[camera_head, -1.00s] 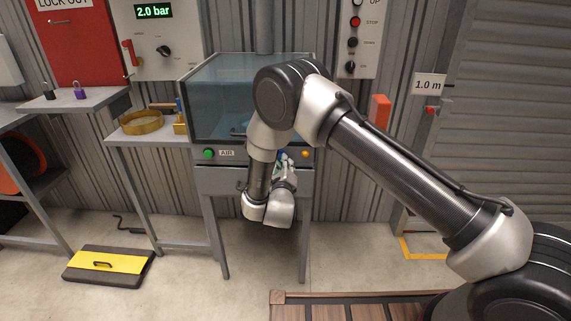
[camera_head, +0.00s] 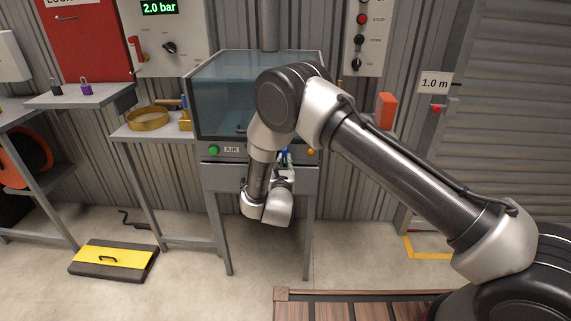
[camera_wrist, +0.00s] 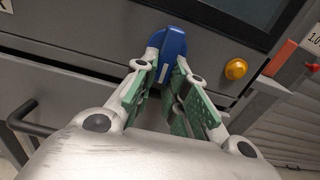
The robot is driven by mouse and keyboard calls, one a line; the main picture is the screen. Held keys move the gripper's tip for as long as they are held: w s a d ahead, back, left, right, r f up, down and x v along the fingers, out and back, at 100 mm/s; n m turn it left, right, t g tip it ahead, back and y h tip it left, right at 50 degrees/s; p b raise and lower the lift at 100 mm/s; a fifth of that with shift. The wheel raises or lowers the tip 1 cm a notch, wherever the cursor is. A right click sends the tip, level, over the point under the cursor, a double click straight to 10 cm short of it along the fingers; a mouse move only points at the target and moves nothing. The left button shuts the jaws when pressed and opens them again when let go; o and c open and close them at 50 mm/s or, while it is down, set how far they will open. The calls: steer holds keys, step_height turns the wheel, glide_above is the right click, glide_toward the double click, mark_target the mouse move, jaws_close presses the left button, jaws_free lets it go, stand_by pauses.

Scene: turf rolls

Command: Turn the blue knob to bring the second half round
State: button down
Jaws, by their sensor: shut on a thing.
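The blue knob (camera_wrist: 172,42) sits on the grey front panel of the machine (camera_wrist: 90,50) in the wrist view. It has a raised blue grip with a white mark line. My gripper (camera_wrist: 167,72) is shut on the knob's grip, its green-padded fingers on either side. In the head view my gripper (camera_head: 284,160) is at the panel below the clear hood (camera_head: 225,100), mostly hidden behind my wrist, with only a bit of blue showing.
An amber button (camera_wrist: 236,69) is just right of the knob. A green button (camera_head: 214,150) is on the panel's left. A dark drawer handle (camera_wrist: 28,122) juts out below the panel. A side table with a brass ring (camera_head: 148,118) stands left.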

steer(key=shift+f, duration=0.1)
stand_by(0.3)
steer(key=c, duration=1.4)
jaws_free()
steer(key=shift+c, duration=0.2)
steer(key=s, duration=0.7)
steer(key=shift+s+a, duration=0.2)
steer(key=shift+s, duration=0.05)
